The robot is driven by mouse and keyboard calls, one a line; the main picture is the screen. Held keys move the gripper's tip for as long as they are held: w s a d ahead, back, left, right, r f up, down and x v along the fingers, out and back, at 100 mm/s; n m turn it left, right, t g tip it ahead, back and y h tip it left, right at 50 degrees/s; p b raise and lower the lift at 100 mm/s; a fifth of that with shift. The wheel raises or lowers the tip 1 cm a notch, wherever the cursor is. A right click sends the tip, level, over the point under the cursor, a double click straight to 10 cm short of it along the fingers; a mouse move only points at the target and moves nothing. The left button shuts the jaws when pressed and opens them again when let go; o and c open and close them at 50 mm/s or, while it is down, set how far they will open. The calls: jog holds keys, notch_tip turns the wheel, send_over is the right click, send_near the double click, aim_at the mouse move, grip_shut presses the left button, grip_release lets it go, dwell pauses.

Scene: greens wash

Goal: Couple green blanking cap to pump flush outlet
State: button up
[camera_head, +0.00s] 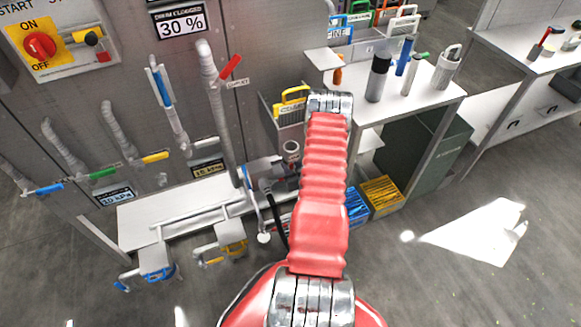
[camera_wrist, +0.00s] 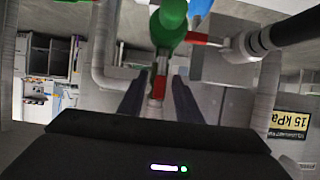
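In the wrist view a round green part (camera_wrist: 170,34) shows beyond my fingertips at the top middle; I cannot tell whether it is the blanking cap. In the head view my red arm hides my gripper and part of the pump area (camera_head: 265,176).
Pipes with red (camera_head: 230,67), blue, green and yellow handles run along the grey panel at left. A white table (camera_head: 428,97) with bottles stands at right. Blue and yellow crates (camera_head: 381,194) sit on the floor beside my arm. The floor at right is clear.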

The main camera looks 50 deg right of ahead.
aim_at(292, 168)
jog(key=shift+c, duration=0.2)
grip_shut()
jog(key=shift+a, duration=0.25)
jog(key=shift+d, duration=0.2)
jog(key=shift+s+f, duration=0.1)
jog(key=shift+s, duration=0.05)
jog(key=shift+s+a+f+t+h, duration=0.15)
jog(key=shift+s+t+h, duration=0.2)
jog(key=shift+t, duration=0.35)
jog(key=shift+s+a+t+h, duration=0.15)
jog(key=shift+t+h, duration=0.3)
jog(key=shift+t, duration=0.25)
jog(key=shift+s+a+f+t+h, duration=0.15)
jog(key=shift+s+t+h, duration=0.2)
jog(key=shift+t, duration=0.35)
jog(key=shift+s+a+f+t+h, duration=0.2)
jog(key=shift+t+h, duration=0.35)
jog(key=shift+t, duration=0.2)
jog(key=shift+s+a+f+t+h, duration=0.1)
jog(key=shift+s+a+t+h, duration=0.1)
jog(key=shift+t+h, duration=0.45)
jog(key=shift+d+t, duration=0.1)
jog(key=shift+t, duration=0.2)
jog(key=shift+o, duration=0.2)
grip_release()
